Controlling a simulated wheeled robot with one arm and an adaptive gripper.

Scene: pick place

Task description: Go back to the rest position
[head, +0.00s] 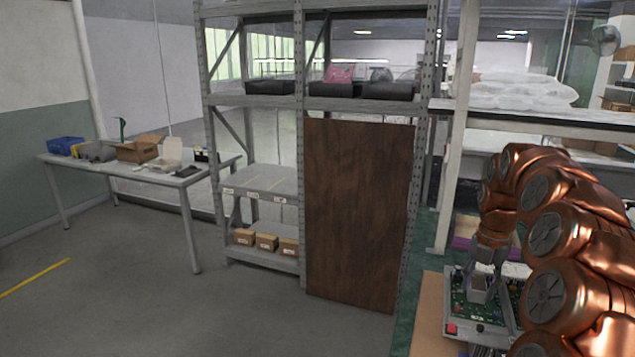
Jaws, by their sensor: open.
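My copper-coloured arm comes in from the right side of the head view and bends down to my gripper (482,288). The gripper points downward with its fingers apart. It is low over a green circuit board (462,312) at the lower right. A small grey block-like part shows between the fingers. I cannot tell whether the fingers touch it. The right part of the board is hidden behind my arm.
A brown wooden panel (358,215) stands in a metal shelf rack (300,130). A cluttered table (110,175) is at the left. A white shelf (540,122) with plastic-wrapped goods (520,92) is behind my arm. The grey floor (150,300) at the left is clear.

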